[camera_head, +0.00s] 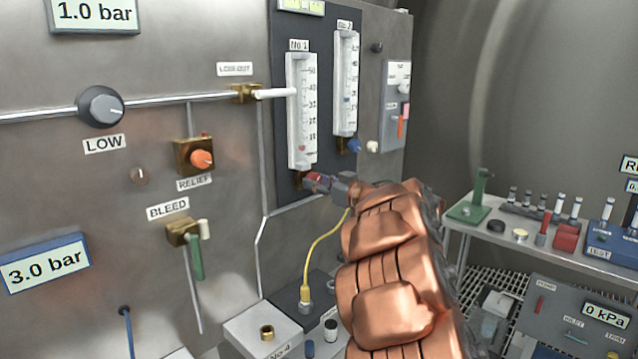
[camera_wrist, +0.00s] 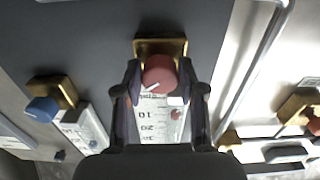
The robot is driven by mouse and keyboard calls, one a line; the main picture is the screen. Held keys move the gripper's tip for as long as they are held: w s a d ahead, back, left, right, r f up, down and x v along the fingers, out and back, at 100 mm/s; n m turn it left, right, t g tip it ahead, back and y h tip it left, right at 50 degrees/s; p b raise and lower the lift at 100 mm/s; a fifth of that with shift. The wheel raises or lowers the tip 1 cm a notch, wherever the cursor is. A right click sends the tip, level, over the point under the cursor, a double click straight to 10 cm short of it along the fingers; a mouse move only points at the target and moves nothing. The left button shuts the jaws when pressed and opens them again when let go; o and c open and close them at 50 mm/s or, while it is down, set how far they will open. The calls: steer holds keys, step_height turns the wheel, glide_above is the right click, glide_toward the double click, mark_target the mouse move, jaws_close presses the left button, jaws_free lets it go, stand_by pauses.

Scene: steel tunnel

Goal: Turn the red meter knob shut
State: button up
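The red meter knob (camera_wrist: 158,74) sits on a brass block at the foot of the No 1 meter (camera_head: 302,110). In the wrist view my gripper (camera_wrist: 160,68) has one finger on each side of the knob, with a narrow gap seeming to show at each side. It looks open around the knob. A white line marks the knob's face. In the head view my gripper (camera_head: 328,182) reaches the meter's foot from the right and partly hides the knob. The meter's small red float (camera_wrist: 176,114) shows low in its tube.
A second meter (camera_head: 345,85) with a blue knob (camera_head: 354,146) stands just right of the first; the blue knob also shows in the wrist view (camera_wrist: 42,109). A yellow hose (camera_head: 322,245) hangs below. A white-handled lock-out valve (camera_head: 275,93) is left of the meter.

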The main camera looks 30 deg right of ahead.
steer(key=c, duration=0.5)
steer(key=shift+d, duration=0.15)
steer(key=shift+c, duration=0.5)
steer(key=shift+n, duration=0.4)
steer(key=n+b, duration=0.3)
steer(key=n, duration=0.7)
steer(key=o, duration=1.1)
